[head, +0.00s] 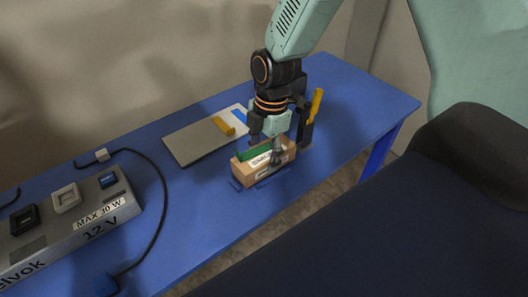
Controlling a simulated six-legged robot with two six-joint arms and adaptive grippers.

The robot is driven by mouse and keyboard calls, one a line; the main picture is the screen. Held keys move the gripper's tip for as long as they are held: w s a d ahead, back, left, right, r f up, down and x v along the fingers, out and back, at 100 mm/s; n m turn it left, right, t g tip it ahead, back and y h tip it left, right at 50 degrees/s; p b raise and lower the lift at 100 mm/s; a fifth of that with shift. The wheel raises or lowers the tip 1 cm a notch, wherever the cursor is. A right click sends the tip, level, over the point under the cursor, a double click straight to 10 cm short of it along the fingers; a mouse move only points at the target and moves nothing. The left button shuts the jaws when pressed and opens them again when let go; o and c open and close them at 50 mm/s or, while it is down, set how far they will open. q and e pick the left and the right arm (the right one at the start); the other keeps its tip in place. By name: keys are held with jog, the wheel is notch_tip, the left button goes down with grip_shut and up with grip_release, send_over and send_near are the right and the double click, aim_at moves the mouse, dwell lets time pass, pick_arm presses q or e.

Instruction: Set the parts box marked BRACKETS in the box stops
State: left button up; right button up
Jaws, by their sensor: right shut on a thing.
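A tan parts box (249,175) with a white label is at the middle of the blue table. The label's print is too small to read. Something green shows at the box's top left. My right gripper (266,150) comes down from above and is shut on the box. Low blue box stops (272,179) show along the box's front and at its left corner. The box is at or just above the space between them; I cannot tell whether it rests on the table. The far stops are hidden behind box and gripper. My left gripper is out of view.
An orange-yellow handle (316,104) stands close right of my gripper. A grey console (75,222) and black cable (158,190) occupy the left. The table's right end is clear.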

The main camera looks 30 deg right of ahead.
jog(key=shift+f, duration=0.15)
jog(key=o, duration=1.4)
jog(key=r, duration=0.4)
jog(key=d+r, duration=0.1)
jog(key=r, duration=0.7)
jog(key=shift+w+d, duration=0.1)
jog(key=shift+d, duration=0.1)
jog(key=shift+f, duration=0.1)
